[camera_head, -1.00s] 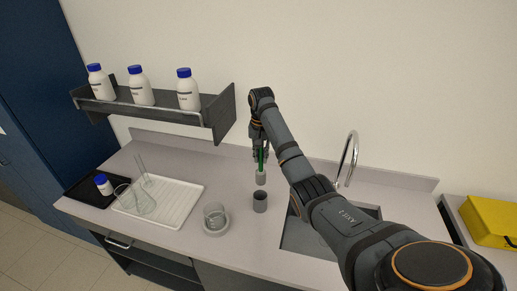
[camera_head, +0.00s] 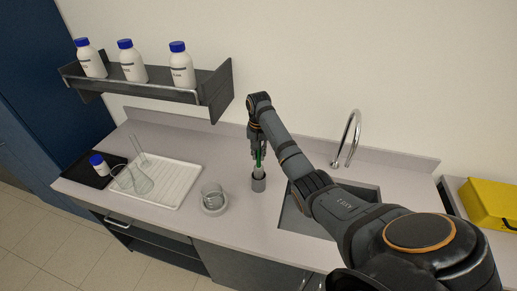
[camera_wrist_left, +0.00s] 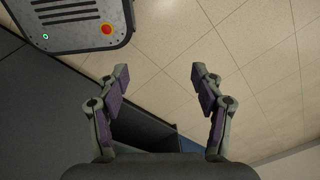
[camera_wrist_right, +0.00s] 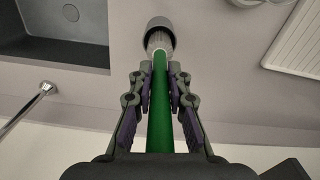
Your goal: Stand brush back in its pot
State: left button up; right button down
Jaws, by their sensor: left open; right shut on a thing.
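The brush has a green handle (camera_wrist_right: 160,110) and a pale bristle end. My right gripper (camera_wrist_right: 160,75) is shut on the green handle. In the head view my right gripper (camera_head: 257,143) hangs above the dark grey pot (camera_head: 258,185), with the brush (camera_head: 258,165) pointing down and its pale end at the pot's mouth. In the right wrist view the pale end lies over the pot (camera_wrist_right: 159,24); how deep it sits inside is hard to tell. My left gripper (camera_wrist_left: 158,85) is open and empty over the floor, and is not in the head view.
A glass beaker (camera_head: 213,198) on a round base stands left of the pot. A white drainer tray (camera_head: 180,190) with glassware lies farther left. The sink (camera_head: 300,218) and tap (camera_head: 350,135) are right of the pot. A shelf (camera_head: 150,92) with bottles hangs behind.

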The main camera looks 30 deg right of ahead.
notch_tip(320, 180, down, 2)
jog(key=shift+f, duration=0.5)
pick_arm(q)
jog(key=shift+w+a+f, duration=0.1)
jog(key=shift+w+a, duration=0.05)
jog(key=shift+w, duration=0.3)
jog(key=shift+w+a+f, duration=0.1)
jog(key=shift+w+a, duration=0.05)
jog(key=shift+w, duration=0.3)
pick_arm(e)
jog(key=c, duration=1.2)
grip_release()
notch_tip(320, 180, up, 7)
jog(key=shift+r, duration=0.2)
jog(key=shift+s+f, duration=0.1)
jog(key=shift+f, duration=0.05)
